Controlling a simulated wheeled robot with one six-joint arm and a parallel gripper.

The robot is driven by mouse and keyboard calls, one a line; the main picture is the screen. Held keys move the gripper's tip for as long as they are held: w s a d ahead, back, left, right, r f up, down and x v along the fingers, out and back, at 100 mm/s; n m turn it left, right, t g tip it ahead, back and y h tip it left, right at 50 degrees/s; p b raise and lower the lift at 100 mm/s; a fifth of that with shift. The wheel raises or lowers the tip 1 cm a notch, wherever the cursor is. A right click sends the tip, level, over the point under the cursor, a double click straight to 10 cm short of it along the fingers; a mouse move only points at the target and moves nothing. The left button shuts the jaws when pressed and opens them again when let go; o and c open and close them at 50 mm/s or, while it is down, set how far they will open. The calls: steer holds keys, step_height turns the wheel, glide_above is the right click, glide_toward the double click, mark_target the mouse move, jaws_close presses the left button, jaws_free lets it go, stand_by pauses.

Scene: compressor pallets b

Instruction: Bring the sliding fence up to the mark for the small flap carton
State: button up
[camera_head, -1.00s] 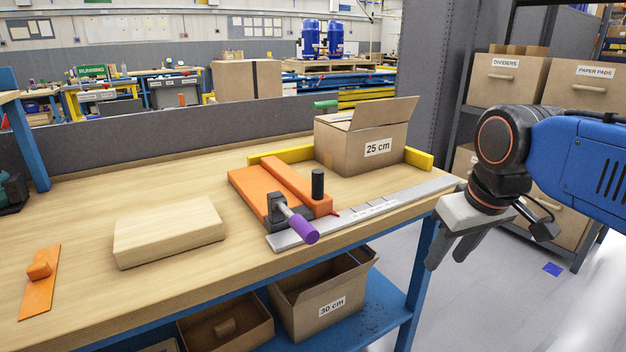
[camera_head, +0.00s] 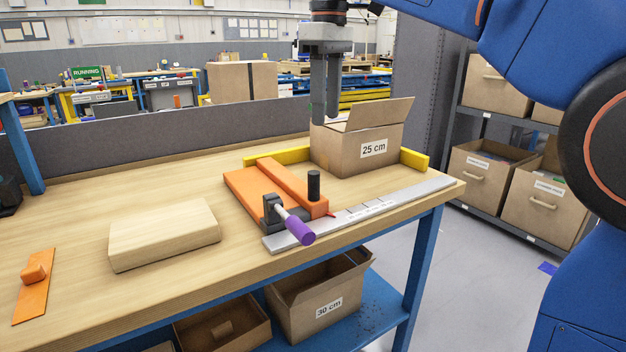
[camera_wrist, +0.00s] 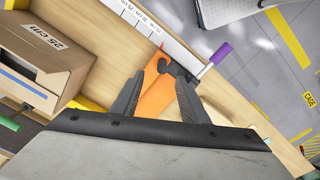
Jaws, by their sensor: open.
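The sliding fence (camera_head: 290,186) is an orange bar and plate on the bench, with an upright black post (camera_head: 314,186). A clamp with a purple handle (camera_head: 300,230) sits at its front end, beside a steel scale (camera_head: 385,206). A small red pointer (camera_head: 331,214) lies over the scale. The open-flap carton (camera_head: 345,154) marked "25 cm" stands right of the fence, with a gap between them. My gripper (camera_head: 326,120) is open and empty, pointing down above the fence and carton. In the wrist view the fence (camera_wrist: 154,98) shows between the fingers, partly hidden by them.
A yellow fixed fence (camera_head: 414,160) runs behind the carton. A wooden block (camera_head: 164,235) and an orange piece with a knob (camera_head: 34,285) lie to the left. A "30 cm" carton (camera_head: 318,300) is on the lower shelf. A grey partition (camera_head: 150,150) bounds the back of the bench.

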mark_target(314, 179)
steer(key=shift+n, duration=0.4)
steer(key=f, duration=0.5)
steer(key=a+f, duration=0.1)
steer(key=f, duration=0.5)
steer(key=a+f, duration=0.1)
steer(key=f, duration=0.4)
steer(key=shift+w+a+f, duration=0.15)
steer(key=shift+w+a, duration=0.1)
steer(key=shift+w, duration=0.1)
steer(key=shift+c, duration=0.2)
jaws_close()
